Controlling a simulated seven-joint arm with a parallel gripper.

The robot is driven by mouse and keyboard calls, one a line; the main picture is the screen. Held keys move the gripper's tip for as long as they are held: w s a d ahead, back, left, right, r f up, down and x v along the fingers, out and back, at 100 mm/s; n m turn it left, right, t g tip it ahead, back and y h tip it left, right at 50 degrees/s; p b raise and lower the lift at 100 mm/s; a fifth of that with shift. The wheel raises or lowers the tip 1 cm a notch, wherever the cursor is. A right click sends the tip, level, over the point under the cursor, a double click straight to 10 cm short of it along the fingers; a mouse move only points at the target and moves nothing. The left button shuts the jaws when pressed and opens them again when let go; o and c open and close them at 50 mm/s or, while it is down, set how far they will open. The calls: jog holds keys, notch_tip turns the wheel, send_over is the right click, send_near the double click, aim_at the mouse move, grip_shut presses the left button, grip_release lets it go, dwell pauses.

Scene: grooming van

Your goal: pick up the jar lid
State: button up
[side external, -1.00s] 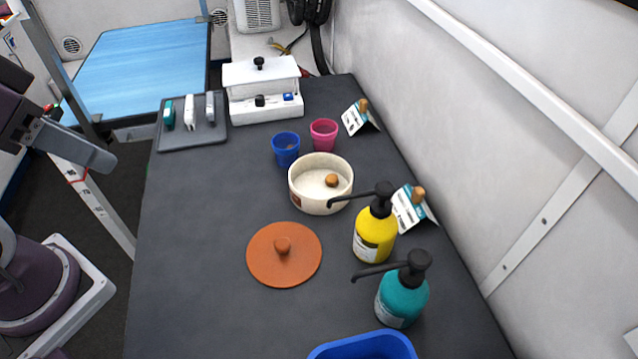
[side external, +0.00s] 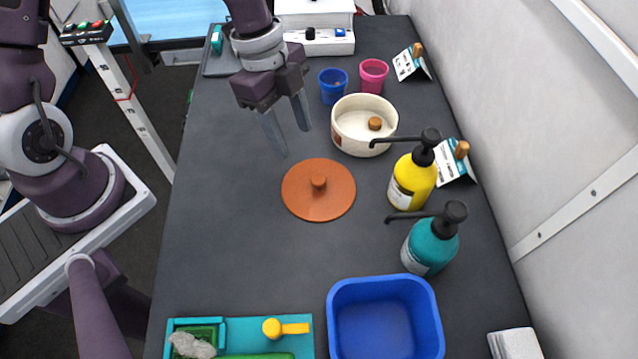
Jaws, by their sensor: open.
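The jar lid (side external: 318,203) is a flat, round, terracotta-orange disc with a small knob (side external: 319,183) at its centre. It lies on the dark grey table top, knob up. My gripper (side external: 291,144) is open and empty, with two grey fingers pointing down. It is above the table, behind and slightly left of the lid in the picture, and apart from it. A cream bowl-shaped jar (side external: 352,128) stands behind and right of the lid, with a small wooden-coloured round piece (side external: 375,123) inside.
Yellow (side external: 412,182) and teal (side external: 430,247) pump bottles stand right of the lid. A blue bin (side external: 386,318) and teal tray (side external: 262,325) are in front. Blue (side external: 333,87) and pink (side external: 373,76) cups stand behind the jar. The table left of the lid is clear.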

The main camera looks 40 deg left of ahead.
aim_at(317, 177)
jog(key=d, duration=0.1)
jog(key=d+m+h, duration=0.1)
jog(key=d+f, duration=0.1)
jog(key=shift+w+h, duration=0.3)
jog(key=shift+w, duration=0.05)
jog(key=x, duration=0.4)
jog(key=s+x, duration=0.1)
jog(key=x, duration=0.2)
jog(key=shift+f, duration=0.1)
grip_shut()
